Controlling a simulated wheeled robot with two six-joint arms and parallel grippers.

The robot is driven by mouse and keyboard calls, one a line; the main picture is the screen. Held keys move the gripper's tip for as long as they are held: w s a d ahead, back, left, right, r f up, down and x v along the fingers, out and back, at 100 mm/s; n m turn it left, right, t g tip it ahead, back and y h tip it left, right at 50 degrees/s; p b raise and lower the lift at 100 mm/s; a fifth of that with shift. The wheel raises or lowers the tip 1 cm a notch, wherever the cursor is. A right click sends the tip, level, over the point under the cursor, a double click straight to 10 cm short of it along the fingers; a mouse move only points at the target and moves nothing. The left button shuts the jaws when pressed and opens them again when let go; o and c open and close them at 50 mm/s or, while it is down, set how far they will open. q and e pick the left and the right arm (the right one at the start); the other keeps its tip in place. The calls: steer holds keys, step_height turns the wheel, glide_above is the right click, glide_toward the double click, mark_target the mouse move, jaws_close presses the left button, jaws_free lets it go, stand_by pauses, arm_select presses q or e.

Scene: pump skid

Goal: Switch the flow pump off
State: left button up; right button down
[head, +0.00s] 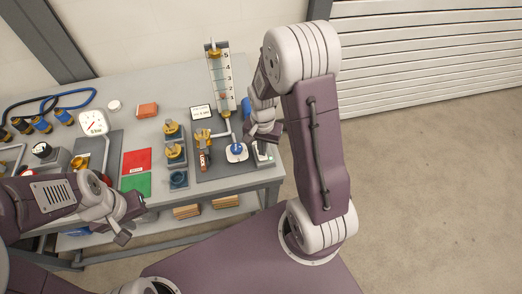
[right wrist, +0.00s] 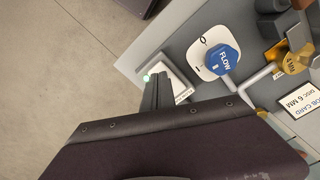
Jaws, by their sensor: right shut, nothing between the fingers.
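In the head view the blue knob (head: 237,149) is at the bench's front right. Beside it is a small pale switch box (right wrist: 172,75) with a lit green light (right wrist: 153,75). The box also shows in the head view (head: 264,153). My right gripper (right wrist: 156,98) is shut and empty, its tips at the box near the light; I cannot tell whether they touch. My left gripper (head: 126,224) looks open and empty, in front of the bench.
A clear graduated column (head: 220,82) rises behind the pump, with brass valves (head: 203,137) to its left. A job card (right wrist: 298,100) lies near the pipes. A red and green mat (head: 136,172) and a gauge (head: 93,122) are further left. Floor is clear at right.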

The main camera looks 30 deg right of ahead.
steer(key=shift+f+b, duration=0.75)
steer(key=shift+f, duration=0.25)
stand_by(0.8)
steer(key=shift+r, duration=0.1)
step_height(320, 180, up, 7)
steer(key=p, duration=0.7)
